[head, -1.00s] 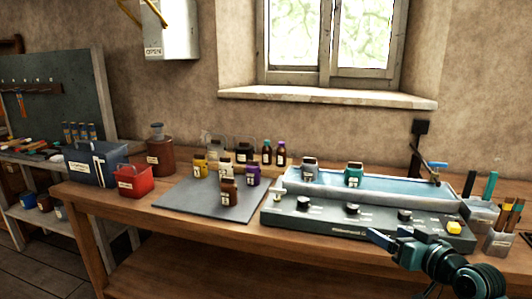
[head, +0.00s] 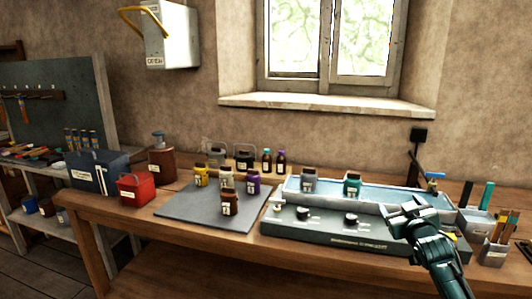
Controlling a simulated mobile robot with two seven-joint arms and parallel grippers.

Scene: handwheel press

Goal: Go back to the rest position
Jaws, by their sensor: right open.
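My right gripper (head: 408,213) is open and empty. It hangs over the right part of the grey control panel (head: 310,228) and hides some of its knobs. My left gripper is not in view. A grey jar (head: 309,181) and a teal jar (head: 352,184) stand in the pale blue tray (head: 390,198) behind the panel. Brown (head: 229,203), purple (head: 253,184) and yellow (head: 201,176) jars stand on the grey mat (head: 185,208), with more jars behind them.
A red bin (head: 133,190), a dark blue bin (head: 95,172) and a brown bottle (head: 161,160) stand at the left of the wooden bench. Holders with pens and brushes (head: 492,249) stand at the right end, close to my right arm. The bench's front strip (head: 130,220) is clear.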

